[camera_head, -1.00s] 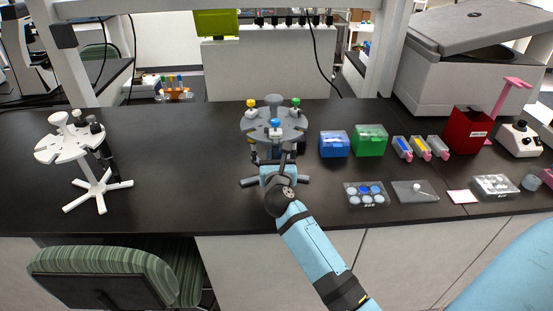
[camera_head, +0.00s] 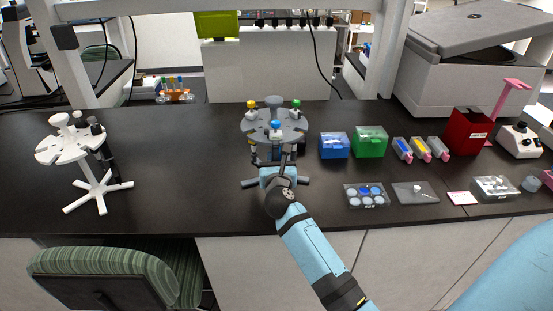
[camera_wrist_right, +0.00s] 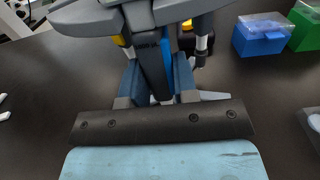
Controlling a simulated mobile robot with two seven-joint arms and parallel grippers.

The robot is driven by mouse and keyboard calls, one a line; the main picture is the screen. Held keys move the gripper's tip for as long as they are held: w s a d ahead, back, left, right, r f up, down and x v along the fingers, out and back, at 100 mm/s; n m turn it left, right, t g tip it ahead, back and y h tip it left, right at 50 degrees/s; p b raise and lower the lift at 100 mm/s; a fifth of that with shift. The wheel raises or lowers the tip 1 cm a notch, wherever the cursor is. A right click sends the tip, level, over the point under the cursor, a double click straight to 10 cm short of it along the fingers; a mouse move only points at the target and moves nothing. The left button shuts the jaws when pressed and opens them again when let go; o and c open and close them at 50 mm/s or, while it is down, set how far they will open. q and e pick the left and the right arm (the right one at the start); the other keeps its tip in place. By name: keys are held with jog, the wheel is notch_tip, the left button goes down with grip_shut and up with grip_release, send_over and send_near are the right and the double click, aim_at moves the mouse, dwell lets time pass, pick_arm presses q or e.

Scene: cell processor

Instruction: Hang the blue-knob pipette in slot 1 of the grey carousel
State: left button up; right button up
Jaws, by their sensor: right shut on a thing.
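The grey carousel (camera_head: 256,127) stands on the dark bench in the middle of the head view. The blue-knob pipette (camera_head: 276,125) is at its near side, with its knob at about the height of the top plate. A yellow-knob (camera_head: 251,105) and a green-knob pipette (camera_head: 296,104) hang further back on it. My right gripper (camera_head: 279,165) is in front of the carousel. In the right wrist view its fingers (camera_wrist_right: 157,82) are shut on the blue-knob pipette's body (camera_wrist_right: 154,68), under the carousel plate (camera_wrist_right: 130,14). The exact seating in the slot is hidden. My left gripper is not seen.
A white carousel (camera_head: 62,150) with dark pipettes stands at the left. Blue (camera_head: 334,145) and green (camera_head: 370,141) boxes stand close to the right of the grey carousel. The bench between the two carousels is clear.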

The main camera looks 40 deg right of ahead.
jog(key=shift+f, duration=0.15)
jog(key=o, duration=0.7)
jog(key=b+v, duration=0.1)
jog(key=v, duration=0.6)
jog(key=shift+s+a, duration=0.15)
jog(key=shift+s, duration=0.05)
